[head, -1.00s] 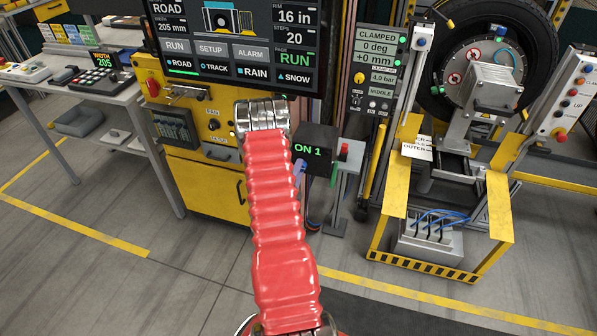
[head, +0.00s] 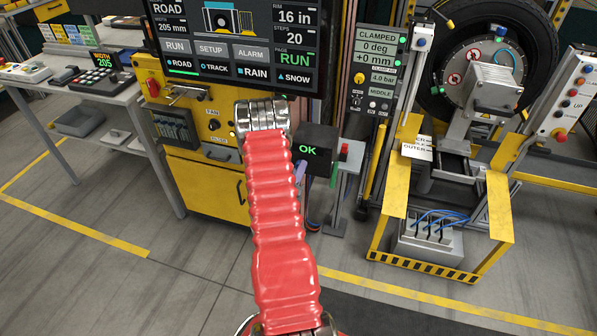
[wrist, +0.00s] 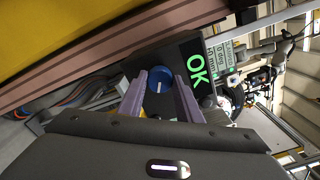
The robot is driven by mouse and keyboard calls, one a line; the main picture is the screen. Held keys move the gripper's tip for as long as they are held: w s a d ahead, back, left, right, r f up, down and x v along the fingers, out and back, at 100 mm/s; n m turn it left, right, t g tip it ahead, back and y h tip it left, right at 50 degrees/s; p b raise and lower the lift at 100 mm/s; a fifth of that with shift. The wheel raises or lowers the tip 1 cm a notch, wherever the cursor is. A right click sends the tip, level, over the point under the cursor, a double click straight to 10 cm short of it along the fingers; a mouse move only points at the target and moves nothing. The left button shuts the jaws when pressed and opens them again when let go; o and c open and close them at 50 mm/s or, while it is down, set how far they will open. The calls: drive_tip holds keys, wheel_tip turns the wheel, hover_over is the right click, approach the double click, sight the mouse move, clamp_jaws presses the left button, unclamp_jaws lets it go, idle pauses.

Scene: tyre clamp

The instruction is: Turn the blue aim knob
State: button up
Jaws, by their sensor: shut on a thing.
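The blue aim knob (wrist: 159,88) shows in the wrist view, round with a white mark. It sits on a dark box with a small screen (wrist: 196,66) that reads OK in green. The box (head: 318,140) also shows in the head view, to the right of my red-sleeved arm. My gripper (wrist: 160,84) has its two purple fingers on either side of the knob, shut on it. In the head view only a bit of a purple finger (head: 300,170) shows; the arm and box hide the knob.
A yellow cabinet (head: 205,190) with a large screen (head: 240,50) stands behind my arm. To the right, a yellow-framed machine holds a tyre (head: 437,95). A red button (head: 344,148) on a post stands close beside the box. The grey floor in front is clear.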

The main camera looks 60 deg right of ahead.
drive_tip(key=shift+s+a+f, duration=0.1)
drive_tip(key=shift+a+f, duration=0.05)
drive_tip(key=shift+f, duration=0.15)
drive_tip(key=o, duration=1)
drive_tip(key=shift+r, duration=0.15)
drive_tip(key=shift+o, duration=0.2)
drive_tip(key=s+a, duration=0.2)
drive_tip(key=a, duration=1.1)
drive_tip(key=shift+a, duration=0.25)
